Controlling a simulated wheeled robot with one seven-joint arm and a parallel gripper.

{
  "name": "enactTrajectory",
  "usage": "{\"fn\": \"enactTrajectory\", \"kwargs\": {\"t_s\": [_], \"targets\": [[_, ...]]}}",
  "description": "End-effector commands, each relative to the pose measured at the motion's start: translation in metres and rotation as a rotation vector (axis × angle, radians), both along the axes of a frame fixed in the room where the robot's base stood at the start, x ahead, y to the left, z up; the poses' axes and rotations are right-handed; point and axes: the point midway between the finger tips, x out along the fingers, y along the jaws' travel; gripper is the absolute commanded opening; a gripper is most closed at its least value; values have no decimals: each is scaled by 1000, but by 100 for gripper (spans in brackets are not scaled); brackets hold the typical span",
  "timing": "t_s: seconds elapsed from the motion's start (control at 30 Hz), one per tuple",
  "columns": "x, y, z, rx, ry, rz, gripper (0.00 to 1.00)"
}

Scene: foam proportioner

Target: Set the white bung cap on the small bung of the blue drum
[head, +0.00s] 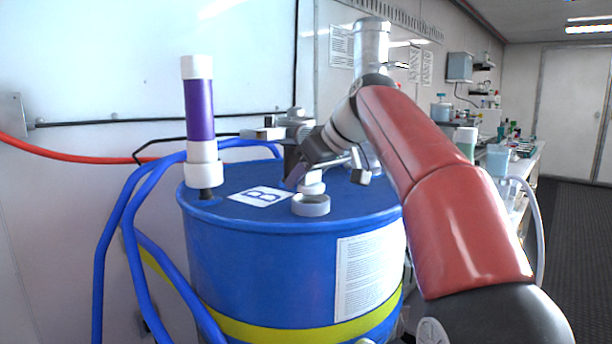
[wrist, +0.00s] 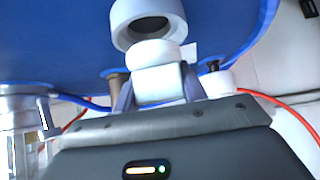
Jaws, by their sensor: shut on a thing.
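The blue drum (head: 270,255) stands in front of me with its flat top in view. The white bung cap (head: 312,188) is in my gripper (head: 313,172), just above and a little behind a pale round collar (head: 311,207) near the drum's front edge. In the wrist view, my gripper (wrist: 156,92) is shut on the block-shaped upper part of the cap (wrist: 153,53). The collar (wrist: 122,14) shows there beyond the cap, with a dark opening. The cap overlaps the collar's near rim in that view and is off its centre. I cannot tell whether they touch.
A purple tube with white ends (head: 199,110) stands upright at the drum's left edge. A label marked B (head: 261,196) lies on the top. Blue hoses (head: 135,210) hang at the left. A metal fitting (head: 290,125) rises behind the gripper. A cluttered bench (head: 525,165) is at right.

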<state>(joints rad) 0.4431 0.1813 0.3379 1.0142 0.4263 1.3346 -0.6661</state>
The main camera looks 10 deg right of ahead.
Motion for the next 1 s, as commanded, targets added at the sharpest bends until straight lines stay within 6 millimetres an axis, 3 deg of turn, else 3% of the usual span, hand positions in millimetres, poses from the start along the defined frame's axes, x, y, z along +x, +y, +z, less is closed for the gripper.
{"fn": "enactTrajectory", "kwargs": {"t_s": [1.0], "targets": [[0,0,-11,0,0,0,19]]}}
